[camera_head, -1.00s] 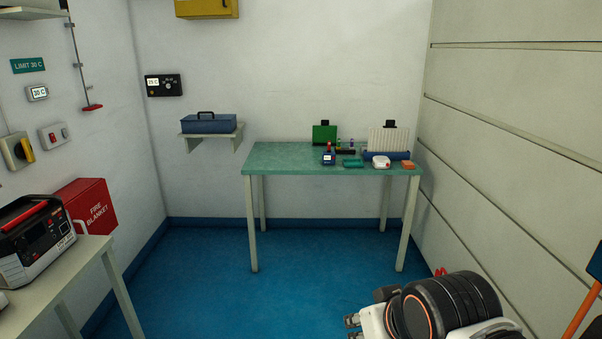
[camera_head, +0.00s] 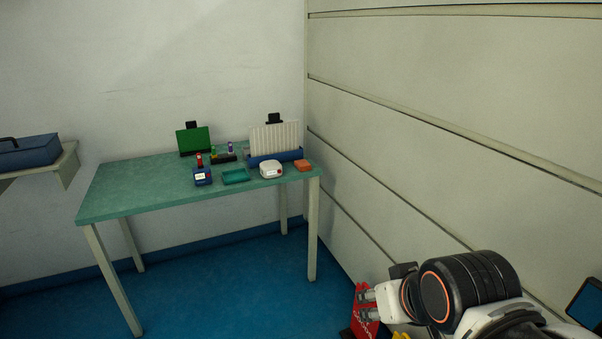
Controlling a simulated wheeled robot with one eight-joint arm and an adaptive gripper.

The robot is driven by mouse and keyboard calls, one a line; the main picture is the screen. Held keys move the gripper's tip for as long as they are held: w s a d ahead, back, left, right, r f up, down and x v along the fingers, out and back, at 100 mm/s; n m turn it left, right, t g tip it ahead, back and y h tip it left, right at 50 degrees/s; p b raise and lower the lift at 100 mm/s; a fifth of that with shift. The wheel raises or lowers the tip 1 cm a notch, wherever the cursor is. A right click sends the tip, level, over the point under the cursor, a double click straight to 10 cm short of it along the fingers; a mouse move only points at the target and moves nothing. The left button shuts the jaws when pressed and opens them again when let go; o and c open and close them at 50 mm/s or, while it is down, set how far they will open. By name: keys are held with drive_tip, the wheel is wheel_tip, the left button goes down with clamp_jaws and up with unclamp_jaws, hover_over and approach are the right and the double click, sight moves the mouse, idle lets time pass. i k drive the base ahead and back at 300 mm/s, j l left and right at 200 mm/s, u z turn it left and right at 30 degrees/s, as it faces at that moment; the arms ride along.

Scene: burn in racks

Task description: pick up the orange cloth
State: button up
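The orange cloth (camera_head: 304,165) looks like a small folded orange pad lying flat near the right front corner of the green-topped table (camera_head: 130,185). My gripper (camera_head: 366,305) is at the lower right, in front of and below the table and well apart from the cloth.
Beside the cloth are a white device (camera_head: 271,169), a teal tray (camera_head: 235,176), a blue device (camera_head: 203,177) and a rack of white panels (camera_head: 274,139). A panelled wall (camera_head: 450,120) runs close on the right. A red object (camera_head: 361,327) is behind my gripper. Blue floor is clear before the table.

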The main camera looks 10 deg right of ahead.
sight(302, 164)
drive_tip(key=i+l+u, duration=0.1)
drive_tip(key=u, duration=0.2)
drive_tip(key=i+u, duration=0.1)
drive_tip(key=u, duration=3.7)
drive_tip(key=z, duration=4)
drive_tip(key=i, duration=0.25)
drive_tip(key=i+j, duration=0.2)
drive_tip(key=i, duration=0.35)
drive_tip(key=i+j+u, duration=0.15)
drive_tip(key=i, duration=0.45)
drive_tip(key=i+j, duration=0.2)
drive_tip(key=i, duration=0.4)
drive_tip(key=u, duration=0.05)
